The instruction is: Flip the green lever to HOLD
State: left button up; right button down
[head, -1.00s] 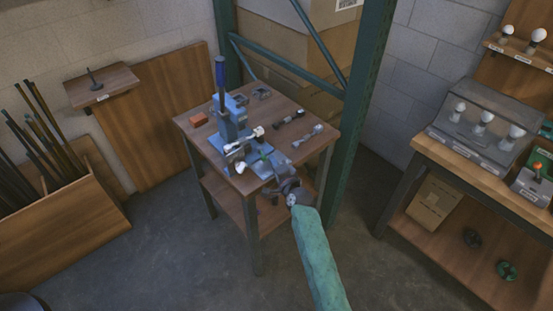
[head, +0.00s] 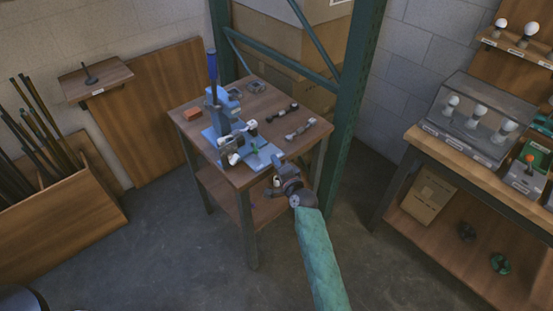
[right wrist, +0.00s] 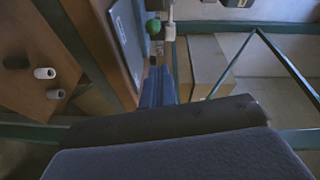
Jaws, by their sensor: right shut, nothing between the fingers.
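The green lever (head: 254,148) stands on the low plate of the blue press (head: 226,117) on the small wooden table. Its green ball knob (right wrist: 154,27) shows near the top of the right wrist view. Its label is too small to read, so I cannot tell which setting it is at. My right gripper (head: 277,161) is at the table's front right edge, short of the lever and apart from it. Its shut, empty fingers (right wrist: 158,80) point toward the knob in the right wrist view. My left gripper is not in view.
The table (head: 188,127) also holds an orange block (head: 193,114) and dark metal parts (head: 300,130). A green rack post (head: 352,110) rises close to its right side. A bench with bulbs (head: 475,157) stands at the far right. The floor in front is clear.

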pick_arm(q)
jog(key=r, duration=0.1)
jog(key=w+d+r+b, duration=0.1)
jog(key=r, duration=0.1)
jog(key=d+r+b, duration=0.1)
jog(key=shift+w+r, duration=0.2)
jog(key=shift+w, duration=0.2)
pick_arm(e)
jog(key=s, duration=0.7)
jog(key=shift+r, duration=0.3)
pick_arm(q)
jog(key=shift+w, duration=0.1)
